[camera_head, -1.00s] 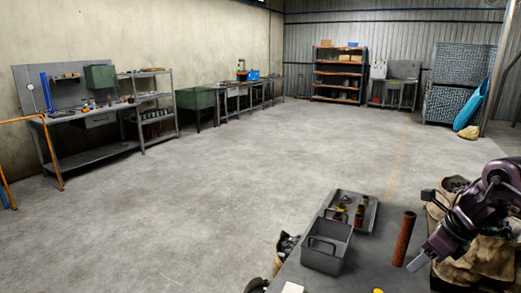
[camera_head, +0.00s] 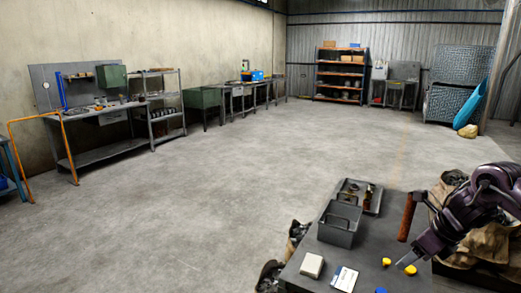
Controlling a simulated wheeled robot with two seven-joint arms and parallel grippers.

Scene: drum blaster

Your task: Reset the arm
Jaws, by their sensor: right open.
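My right arm comes in from the right edge, above the grey table (camera_head: 375,250) at the lower right. My right gripper (camera_head: 404,262) is open and points down to the left, its grey fingertips close to a yellow piece (camera_head: 411,270) on the table. I cannot tell whether they touch it. Nothing shows between the fingers. A rust-brown cylinder (camera_head: 407,217) stands just behind the gripper, leaning slightly. My left gripper is not in view.
On the table are a grey handled box (camera_head: 339,224), a metal tray (camera_head: 372,204) with small parts, a white box (camera_head: 312,265), a card (camera_head: 344,279) and another yellow piece (camera_head: 386,262). Brown sacks (camera_head: 489,244) lie at the right. The floor (camera_head: 220,190) is clear.

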